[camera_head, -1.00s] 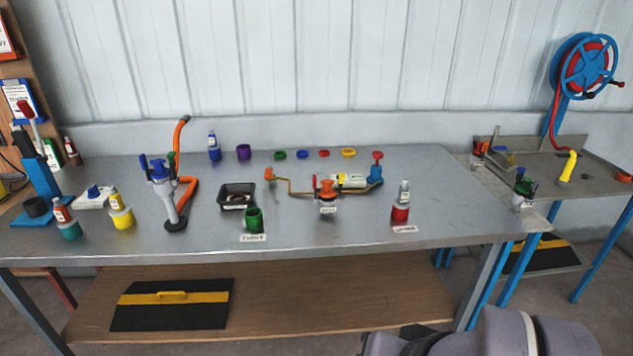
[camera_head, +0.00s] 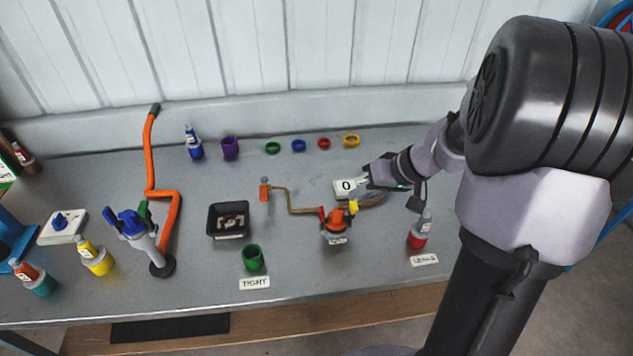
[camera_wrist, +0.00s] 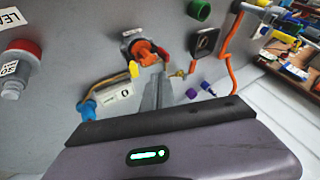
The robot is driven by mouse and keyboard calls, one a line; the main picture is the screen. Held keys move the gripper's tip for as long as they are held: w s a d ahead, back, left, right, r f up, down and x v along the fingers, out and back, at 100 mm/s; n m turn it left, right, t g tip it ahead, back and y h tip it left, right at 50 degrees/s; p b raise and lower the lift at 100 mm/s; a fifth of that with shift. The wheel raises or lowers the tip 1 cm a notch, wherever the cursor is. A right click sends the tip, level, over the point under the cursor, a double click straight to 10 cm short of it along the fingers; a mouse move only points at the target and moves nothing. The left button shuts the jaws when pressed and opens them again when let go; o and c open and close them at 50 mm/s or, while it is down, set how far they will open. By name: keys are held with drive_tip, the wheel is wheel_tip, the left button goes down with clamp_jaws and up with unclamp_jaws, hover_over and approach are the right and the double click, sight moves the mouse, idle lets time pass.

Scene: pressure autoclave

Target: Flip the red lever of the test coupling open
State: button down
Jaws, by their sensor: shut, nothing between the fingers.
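The test coupling (camera_head: 336,228) is an orange-topped fitting on a round base near the middle of the bench. A small red lever (camera_head: 322,213) sticks out on its left and a yellow lever (camera_head: 353,207) on its right. In the wrist view the coupling (camera_wrist: 146,50) stands beyond the fingers, with the yellow lever (camera_wrist: 134,69) nearest and the red lever (camera_wrist: 164,53) at its other side. My gripper (camera_head: 364,186) is shut and empty, just behind and right of the coupling, apart from it. Its fingers (camera_wrist: 157,90) point toward the coupling.
A bent brass pipe (camera_head: 290,202) runs left from the coupling. A white counter box reading 0 (camera_head: 346,187) lies beside my gripper. The front bench strip is mostly clear.

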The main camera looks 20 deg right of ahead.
sight(335, 215)
drive_tip(key=b+x, duration=0.2)
drive_tip(key=x, duration=0.8)
drive_tip(key=shift+s+a+b, duration=0.1)
drive_tip(key=shift+b, duration=0.25)
